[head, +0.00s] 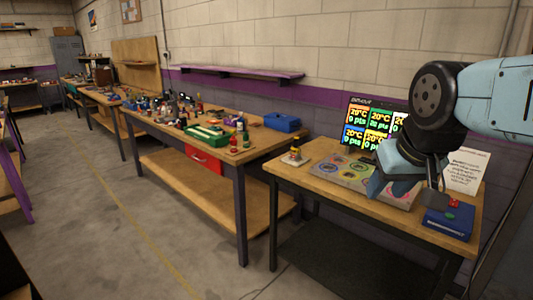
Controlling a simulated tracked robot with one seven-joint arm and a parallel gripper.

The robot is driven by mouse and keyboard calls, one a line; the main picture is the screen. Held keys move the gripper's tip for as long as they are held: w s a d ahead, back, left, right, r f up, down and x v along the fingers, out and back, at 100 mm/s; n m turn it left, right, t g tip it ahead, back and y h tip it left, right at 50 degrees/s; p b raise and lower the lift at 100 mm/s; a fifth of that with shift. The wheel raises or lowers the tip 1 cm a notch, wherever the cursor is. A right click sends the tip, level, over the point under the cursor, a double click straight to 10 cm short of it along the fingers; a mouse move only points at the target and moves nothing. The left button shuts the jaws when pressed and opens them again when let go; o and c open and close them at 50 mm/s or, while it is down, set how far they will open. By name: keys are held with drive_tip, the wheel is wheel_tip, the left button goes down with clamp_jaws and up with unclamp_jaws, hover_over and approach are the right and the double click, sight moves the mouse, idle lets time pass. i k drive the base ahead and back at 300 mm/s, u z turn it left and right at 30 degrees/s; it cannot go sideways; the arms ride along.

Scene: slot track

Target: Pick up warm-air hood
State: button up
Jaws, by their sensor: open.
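My gripper (393,185) hangs from my light-blue arm in front of the screen, over the right part of a grey board (352,172) with coloured rings. Its jaws are open, with no object visible between them. I cannot tell for sure which thing is the warm-air hood. A small pale object with yellow and dark parts (295,157) stands at the left end of the near table, left of the board and well away from my gripper. My gripper and arm hide part of the board and the screen.
The near wooden table (318,148) also holds a blue box (447,221) with a red top part, a screen (370,122) showing 20°C readings, and a white printed sheet (467,170). A cluttered workbench (262,137) stands to the left. The floor at left is open.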

sight(295, 155)
drive_tip(key=u, duration=0.55)
drive_tip(key=i, duration=1.9)
drive_tip(key=z, duration=0.8)
drive_tip(key=k, duration=0.85)
drive_tip(key=z, duration=0.15)
drive_tip(key=i, duration=0.9)
drive_tip(key=u, duration=0.1)
